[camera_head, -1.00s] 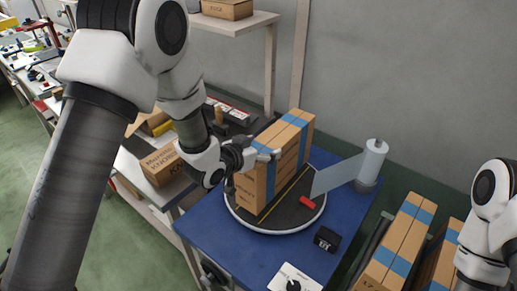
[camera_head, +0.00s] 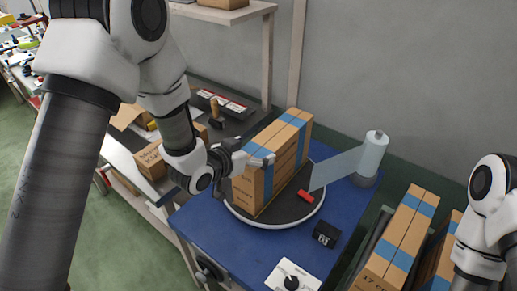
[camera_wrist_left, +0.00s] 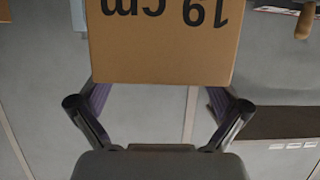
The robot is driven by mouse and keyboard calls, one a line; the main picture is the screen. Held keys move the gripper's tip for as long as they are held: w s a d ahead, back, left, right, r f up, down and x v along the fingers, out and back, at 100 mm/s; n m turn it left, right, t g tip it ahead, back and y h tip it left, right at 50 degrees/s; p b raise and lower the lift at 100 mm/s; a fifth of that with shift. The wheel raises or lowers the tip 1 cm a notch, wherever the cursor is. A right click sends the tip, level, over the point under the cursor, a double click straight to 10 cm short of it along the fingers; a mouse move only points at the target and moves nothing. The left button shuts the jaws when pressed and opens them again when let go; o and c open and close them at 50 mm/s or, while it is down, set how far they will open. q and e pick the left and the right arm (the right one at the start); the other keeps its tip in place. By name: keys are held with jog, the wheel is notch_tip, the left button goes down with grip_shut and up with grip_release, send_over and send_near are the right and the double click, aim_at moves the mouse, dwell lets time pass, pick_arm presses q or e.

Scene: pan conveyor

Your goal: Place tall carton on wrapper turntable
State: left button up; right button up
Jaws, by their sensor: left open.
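The tall carton (camera_head: 283,150), brown with blue tape bands, stands upright on the round dark wrapper turntable (camera_head: 309,210), which sits on a blue table. My left gripper (camera_head: 250,166) is at the carton's upper left side. In the left wrist view the carton (camera_wrist_left: 160,45), with "19 cm" printed upside down, fills the top middle. There the open fingers of my left gripper (camera_wrist_left: 158,105) flank its end; I cannot tell whether they touch it. My right arm enters at the right edge, and its gripper is out of view.
A film roll (camera_head: 372,155) with a stretched sheet stands right of the carton. A red block (camera_head: 306,196) lies on the turntable. A small black box (camera_head: 326,234) and a white dial panel (camera_head: 293,277) are in front. More taped cartons (camera_head: 401,241) stand at right.

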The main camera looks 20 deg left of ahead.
pick_arm(q)
jog(key=p+v, duration=0.7)
jog(key=v, duration=0.3)
jog(key=s+a+f+n+g+y, duration=0.1)
jog(key=s+f+g, duration=0.25)
jog(key=f, duration=0.35)
jog(key=s+f+n+g+y, duration=0.15)
jog(key=s+f, duration=0.25)
jog(key=f, duration=0.4)
jog(key=s+a+f+n+g+y, duration=0.1)
jog(key=s+f+g, duration=0.3)
jog(key=s, duration=0.4)
jog(key=s+a+f+n+g+y, duration=0.1)
jog(key=s+f+g, duration=0.2)
jog(key=s+f, duration=0.4)
jog(key=shift+s+a+g, duration=0.3)
jog(key=shift+s+g, duration=0.1)
jog(key=shift+s, duration=0.75)
